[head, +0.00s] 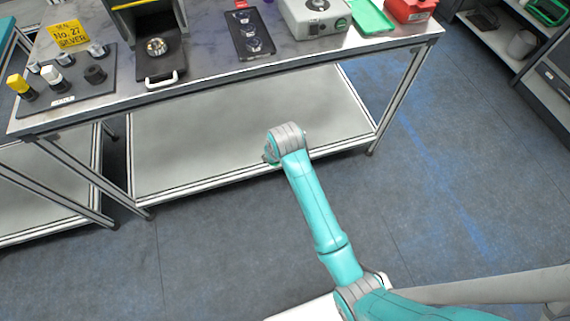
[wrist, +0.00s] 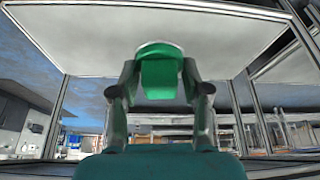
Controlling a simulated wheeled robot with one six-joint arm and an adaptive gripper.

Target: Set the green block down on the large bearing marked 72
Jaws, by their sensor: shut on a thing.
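My gripper (wrist: 162,82) is shut on the green block (wrist: 160,72), which shows between the two fingers in the wrist view, under what looks like a pale tabletop. In the head view my arm reaches toward the table's front, and its wrist hides most of the gripper and block. No mark reading 72 is legible, so I cannot tell which thing is the large bearing. A shiny round metal part (head: 157,47) lies on a dark tray with a white handle (head: 160,68) on the tabletop.
The metal-framed table (head: 215,75) has a lower shelf (head: 230,120). On top stand a black tray of small round parts (head: 250,35), a grey device (head: 316,15), a green tray (head: 372,15), a red box (head: 410,10) and a yellow "No. 27 SILVER" sign (head: 69,34).

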